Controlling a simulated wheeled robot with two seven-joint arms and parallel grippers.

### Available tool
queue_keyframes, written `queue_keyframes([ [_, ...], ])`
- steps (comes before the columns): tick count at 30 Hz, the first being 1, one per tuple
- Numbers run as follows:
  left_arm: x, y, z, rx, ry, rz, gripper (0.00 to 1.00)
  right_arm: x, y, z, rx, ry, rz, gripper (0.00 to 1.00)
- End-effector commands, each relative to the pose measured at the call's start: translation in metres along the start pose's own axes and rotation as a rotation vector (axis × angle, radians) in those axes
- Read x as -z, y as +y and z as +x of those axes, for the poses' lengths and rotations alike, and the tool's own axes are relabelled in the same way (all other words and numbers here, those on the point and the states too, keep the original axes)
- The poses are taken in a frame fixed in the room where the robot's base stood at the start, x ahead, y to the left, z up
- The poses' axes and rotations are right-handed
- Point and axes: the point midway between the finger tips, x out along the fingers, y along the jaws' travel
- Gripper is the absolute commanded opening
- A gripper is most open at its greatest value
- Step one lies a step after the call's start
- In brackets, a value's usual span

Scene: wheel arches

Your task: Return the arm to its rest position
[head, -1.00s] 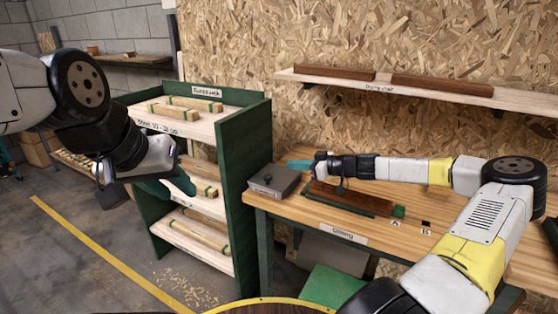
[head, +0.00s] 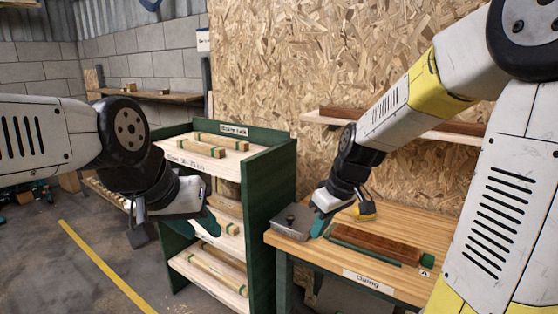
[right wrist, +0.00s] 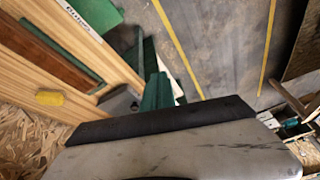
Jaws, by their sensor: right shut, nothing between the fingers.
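My right gripper (head: 321,226) has teal fingers and points down beside the grey box, over the left part of the gluing bench (head: 310,249). Its fingers are shut with nothing between them; they also show as green fingers in the right wrist view (right wrist: 157,92). My right arm bends high across the right side of the head view. My left gripper (head: 208,226) hangs in front of the green rack at the left. I cannot tell whether its teal fingers are open or shut.
A grey box (head: 293,222) stands at the bench's left end. A brown board (head: 375,243) lies between green rails, with a yellow object (head: 364,211) behind it. The green rack (head: 270,185) holds wooden pieces. A wall shelf (head: 317,118) runs behind my right arm.

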Motion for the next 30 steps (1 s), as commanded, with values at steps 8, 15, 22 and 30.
queue_keyframes([
  [8,0.0,0.0,0.0,0.0,0.0,0.0,0.36,-0.047,-0.032,-0.094,-0.168,0.102,0.296,0.0],
  [15,0.0,0.0,0.0,0.0,0.0,0.0,0.36,-0.085,-0.054,-0.133,-0.168,0.225,0.513,0.0],
  [22,0.0,0.0,0.0,0.0,0.0,0.0,0.36,-0.095,-0.059,-0.14,-0.154,0.255,0.57,0.0],
  [30,0.0,0.0,0.0,0.0,0.0,0.0,0.36,-0.095,-0.059,-0.14,-0.154,0.255,0.57,0.0],
])
